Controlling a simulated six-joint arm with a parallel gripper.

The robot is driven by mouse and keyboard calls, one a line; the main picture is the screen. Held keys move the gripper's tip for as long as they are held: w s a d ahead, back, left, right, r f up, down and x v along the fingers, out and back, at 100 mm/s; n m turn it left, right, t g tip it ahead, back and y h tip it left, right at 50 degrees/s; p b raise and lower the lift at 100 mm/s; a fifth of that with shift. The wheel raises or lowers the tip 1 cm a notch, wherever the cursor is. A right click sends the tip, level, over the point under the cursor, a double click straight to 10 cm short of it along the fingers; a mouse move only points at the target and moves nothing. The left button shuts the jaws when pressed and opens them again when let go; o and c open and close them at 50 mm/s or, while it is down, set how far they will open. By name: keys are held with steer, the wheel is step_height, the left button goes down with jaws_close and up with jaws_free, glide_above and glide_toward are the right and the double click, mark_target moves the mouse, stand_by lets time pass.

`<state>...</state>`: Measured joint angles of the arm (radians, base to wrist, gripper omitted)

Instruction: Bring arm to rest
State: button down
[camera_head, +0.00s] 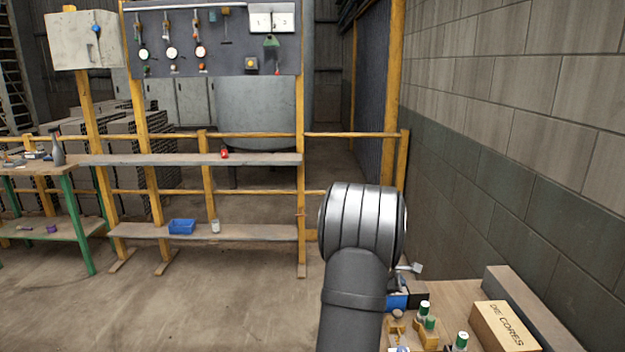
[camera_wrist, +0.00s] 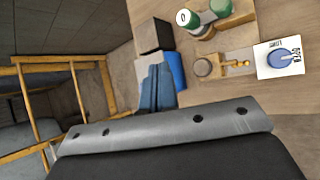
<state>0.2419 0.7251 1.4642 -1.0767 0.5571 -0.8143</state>
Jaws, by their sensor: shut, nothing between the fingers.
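My arm rises in the front middle of the head view, and its rounded silver joint hides most of what lies behind it. In the wrist view my gripper (camera_wrist: 158,68) shows as two blue-grey fingers lying side by side. They are shut with nothing between them. In the head view the gripper's fingers are mostly hidden behind my arm.
The bench at the lower right holds the blue bin (camera_head: 397,300), a black box (camera_head: 418,297), green-capped bottles (camera_head: 423,311) and a "DIE CORES" box (camera_head: 503,325). A block wall (camera_head: 520,150) stands on the right. A shelf rack (camera_head: 190,160) stands behind. The floor at left front is clear.

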step_height(320, 180, down, 6)
steer(key=shift+r, duration=0.25)
step_height(320, 180, up, 2)
steer(key=shift+r, duration=0.15)
step_height(320, 180, down, 2)
steer(key=shift+s+f, duration=0.15)
steer(key=shift+w, duration=0.3)
step_height(320, 180, up, 6)
steer(key=f, duration=0.7)
steer(key=shift+s, duration=0.2)
step_height(320, 180, up, 7)
step_height(320, 180, down, 6)
steer(key=shift+f, duration=0.1)
